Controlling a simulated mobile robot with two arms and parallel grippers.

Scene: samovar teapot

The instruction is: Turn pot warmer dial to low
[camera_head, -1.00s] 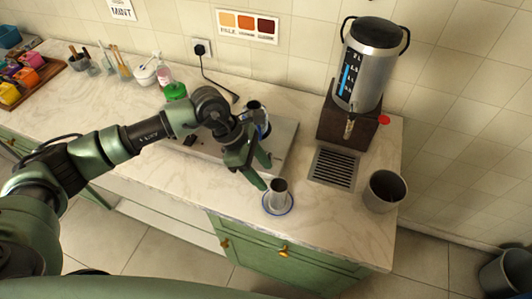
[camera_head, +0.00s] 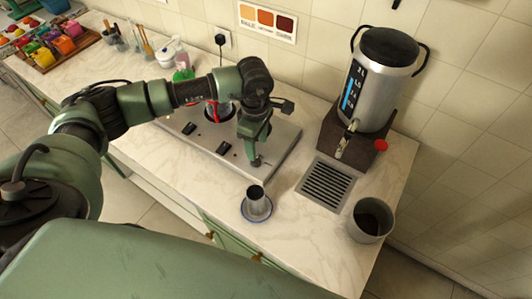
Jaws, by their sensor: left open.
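The pot warmer (camera_head: 285,140) is a flat silver plate on the counter, partly covered by my left arm. Two small black controls, one toward the left (camera_head: 188,128) and one nearer the middle (camera_head: 224,149), show along its front edge. I cannot read any dial setting. A glass pot with red on it (camera_head: 214,112) stands on the warmer, mostly behind my arm. My left gripper (camera_head: 257,160) is open and points down over the warmer's front right part. Its fingers hide what lies beneath, and contact cannot be told. My right gripper is out of view.
A metal cup on a blue-rimmed saucer (camera_head: 248,215) stands just in front of the warmer. A samovar (camera_head: 378,85) with a tap, a drain grille (camera_head: 326,185) and a grey bin (camera_head: 370,220) are to the right. Jars and colourful boxes are at the far left.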

